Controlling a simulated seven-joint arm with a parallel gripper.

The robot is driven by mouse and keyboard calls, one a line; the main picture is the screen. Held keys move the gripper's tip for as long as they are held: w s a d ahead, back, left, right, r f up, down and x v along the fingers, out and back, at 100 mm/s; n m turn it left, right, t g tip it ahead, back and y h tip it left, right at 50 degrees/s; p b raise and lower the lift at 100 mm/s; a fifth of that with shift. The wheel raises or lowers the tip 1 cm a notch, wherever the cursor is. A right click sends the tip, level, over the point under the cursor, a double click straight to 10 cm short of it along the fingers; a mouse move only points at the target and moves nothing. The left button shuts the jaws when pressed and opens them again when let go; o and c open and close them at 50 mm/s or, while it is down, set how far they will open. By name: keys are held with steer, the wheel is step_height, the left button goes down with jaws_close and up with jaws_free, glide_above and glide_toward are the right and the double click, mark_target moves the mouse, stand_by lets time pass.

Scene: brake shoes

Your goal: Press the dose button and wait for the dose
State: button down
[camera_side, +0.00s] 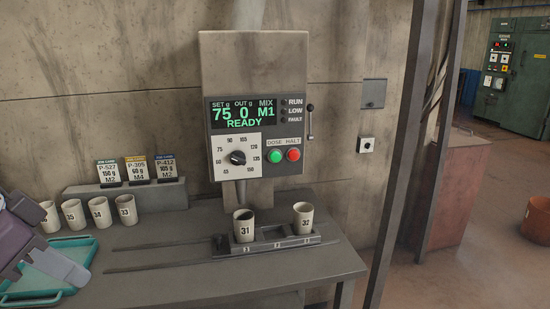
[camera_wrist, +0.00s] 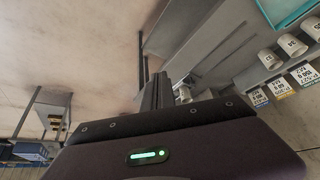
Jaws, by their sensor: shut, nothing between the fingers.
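In the side view the grey dosing machine (camera_side: 255,60) stands against the wall. Its display (camera_side: 243,114) reads SET 75, OUT 0, MIX M1 and READY. The green dose button (camera_side: 274,156) sits left of the red halt button (camera_side: 293,155). A dial (camera_side: 238,158) is left of both. Cup 31 (camera_side: 244,232) stands upright under the spout, and cup 32 (camera_side: 303,221) stands to its right on the same slotted holder (camera_side: 272,243). My gripper (camera_wrist: 159,88) is shut and empty in the wrist view. At the side view's left edge my arm is well away from the buttons.
Several numbered cups, including cup 33 (camera_side: 126,209), stand at the left of the bench (camera_side: 190,280). Cards stand in a block (camera_side: 120,196) behind them. A teal tray (camera_side: 45,272) lies front left. A lever (camera_side: 310,122) is on the machine's right side.

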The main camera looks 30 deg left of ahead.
mark_target(275, 157)
stand_by(0.4)
steer(key=w+d+m+t, duration=0.3)
steer(key=w+d+m, duration=0.1)
steer(key=w, duration=0.8)
steer(key=w+d+m+t, duration=0.3)
steer(key=w+d, duration=0.1)
steer(key=w, duration=0.7)
steer(key=w+d+m+t, duration=0.3)
steer(key=w+d+m, duration=0.1)
steer(key=w, duration=0.8)
steer(key=shift+w+r+m+t, duration=0.3)
steer(key=shift+r+t, duration=0.1)
steer(key=w+a, duration=0.6)
steer(key=shift+a, duration=0.15)
steer(key=shift+w, duration=0.1)
steer(key=shift+w+a, duration=0.3)
